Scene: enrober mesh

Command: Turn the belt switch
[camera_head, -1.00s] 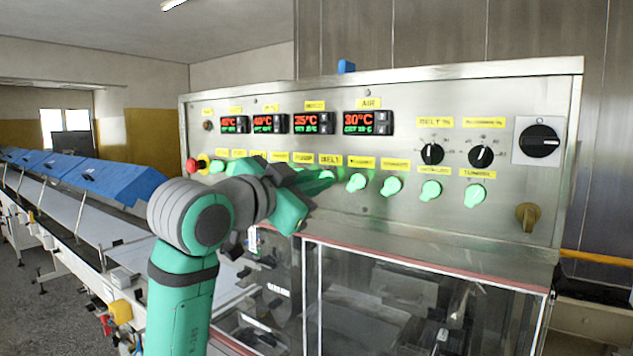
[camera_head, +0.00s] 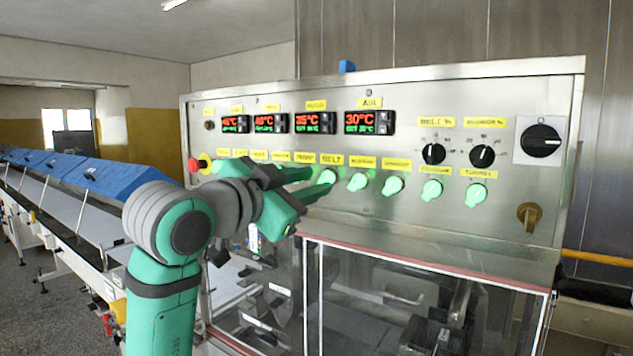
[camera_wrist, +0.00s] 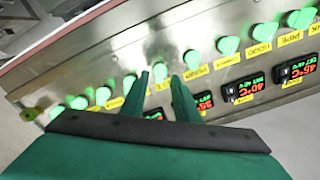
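The belt switch (camera_head: 327,177) is a lit green knob under the yellow BELT label on the steel control panel. In the wrist view, which sees the panel upside down, the knob (camera_wrist: 159,72) shows in the gap between my fingertips. My gripper (camera_head: 312,182) is open, its two green fingers pointing at the panel just left of the knob in the head view. In the wrist view the fingers (camera_wrist: 160,80) stand apart on either side of it. I cannot tell whether either finger touches it. Nothing is held.
Similar green knobs (camera_head: 357,182) flank the switch closely on both sides. Red temperature displays (camera_head: 360,122) and black dials (camera_head: 433,154) sit above. A red emergency button (camera_head: 194,165) is at the left. A glass-fronted housing (camera_head: 420,290) lies below, and a conveyor (camera_head: 85,215) runs left.

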